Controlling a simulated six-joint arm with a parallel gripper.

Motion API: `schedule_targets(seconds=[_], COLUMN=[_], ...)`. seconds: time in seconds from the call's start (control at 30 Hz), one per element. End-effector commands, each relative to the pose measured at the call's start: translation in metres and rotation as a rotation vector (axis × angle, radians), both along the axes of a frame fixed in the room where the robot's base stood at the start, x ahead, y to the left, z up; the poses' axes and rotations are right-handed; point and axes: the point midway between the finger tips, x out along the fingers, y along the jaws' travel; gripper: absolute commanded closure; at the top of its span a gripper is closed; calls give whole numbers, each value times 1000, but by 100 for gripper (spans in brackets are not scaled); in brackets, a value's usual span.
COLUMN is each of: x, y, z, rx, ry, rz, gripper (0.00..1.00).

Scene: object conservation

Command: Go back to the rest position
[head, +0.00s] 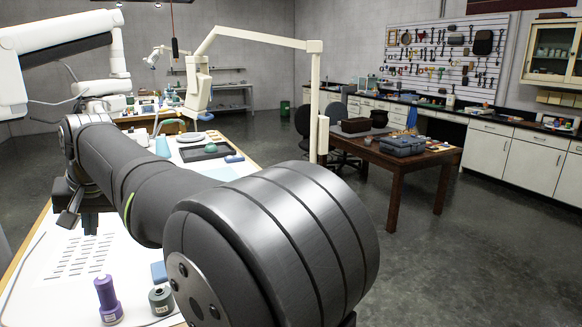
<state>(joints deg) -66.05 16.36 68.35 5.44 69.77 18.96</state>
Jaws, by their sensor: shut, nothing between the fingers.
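My dark grey arm fills the middle of the head view, with a large rounded joint close to the camera. Its far end bends down at the left, where my gripper (80,219) hangs over the white worktable (35,290). My gripper is small in view and partly hidden by the arm. It is shut, with nothing seen in it. It hangs above a sheet with rows of dark marks (80,256) and appears apart from it.
A black tray (204,152) with a green item lies farther back. A brown table (412,162) stands right; open floor lies between.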

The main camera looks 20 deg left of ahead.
Motion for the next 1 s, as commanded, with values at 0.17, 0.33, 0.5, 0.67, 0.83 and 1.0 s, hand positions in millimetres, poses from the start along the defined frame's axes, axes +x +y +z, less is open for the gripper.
schedule_targets(seconds=[0.17,0.33,0.5,0.67,0.83,1.0], x=[2,5,10,15,18,18], y=[17,31,43,51,54,55], z=[-15,-27,-38,-47,-77,-91], rx=[90,176,259,335,361,369], ry=[22,41,57,72,75,72], rz=[-21,-49,-86,-128,-146,-142], gripper=[100,100,100,100,100,100])
